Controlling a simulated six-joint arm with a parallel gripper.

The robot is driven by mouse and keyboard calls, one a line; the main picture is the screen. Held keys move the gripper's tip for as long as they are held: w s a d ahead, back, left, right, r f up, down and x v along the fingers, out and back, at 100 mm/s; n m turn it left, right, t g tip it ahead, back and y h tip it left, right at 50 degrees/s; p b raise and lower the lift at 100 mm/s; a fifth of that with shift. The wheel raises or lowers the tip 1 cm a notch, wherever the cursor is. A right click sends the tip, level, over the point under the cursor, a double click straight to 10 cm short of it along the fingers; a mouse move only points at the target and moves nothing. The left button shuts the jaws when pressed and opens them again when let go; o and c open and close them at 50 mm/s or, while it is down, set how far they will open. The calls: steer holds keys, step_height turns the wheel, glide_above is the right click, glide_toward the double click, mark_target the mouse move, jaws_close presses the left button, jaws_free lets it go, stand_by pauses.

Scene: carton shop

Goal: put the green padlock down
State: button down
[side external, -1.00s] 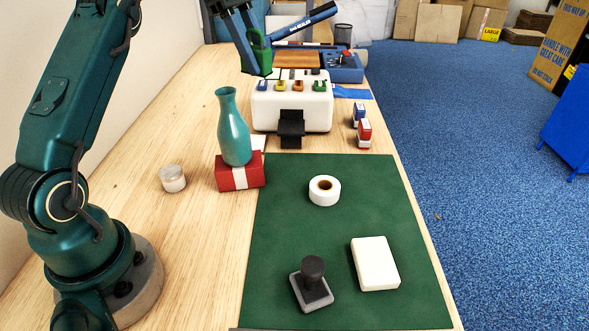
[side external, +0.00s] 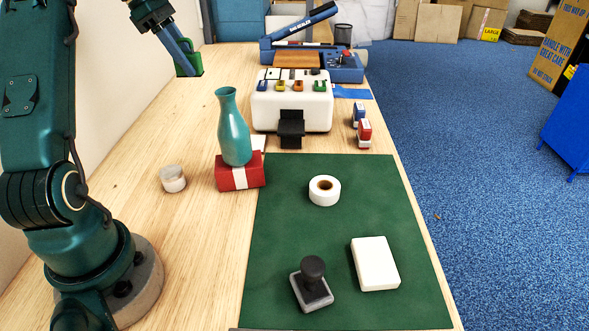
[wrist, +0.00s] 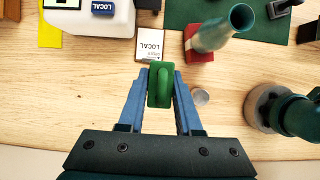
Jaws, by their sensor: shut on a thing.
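The green padlock (side external: 190,68) is held between the fingers of my gripper (side external: 186,62), high over the left part of the wooden bench in the side view. In the wrist view the padlock (wrist: 160,84) sits upright between the two blue fingertips of my gripper (wrist: 160,76), which are shut on it. Bench surface shows beneath and around it, and its height above the bench is hard to judge.
A white box (side external: 291,113) with several small coloured pieces on top stands mid-bench. A teal vase (side external: 234,132) stands on a red box (side external: 240,180). A small jar (side external: 173,179) stands left. Bench left of the white box is clear.

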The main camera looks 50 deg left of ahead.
mark_target(215, 151)
step_height(215, 151, down, 19)
stand_by(0.5)
steer(key=c, duration=0.6)
jaws_free()
steer(key=shift+f, duration=0.15)
steer(key=v, duration=0.7)
steer(key=shift+r, duration=0.4)
steer(key=shift+a, duration=0.1)
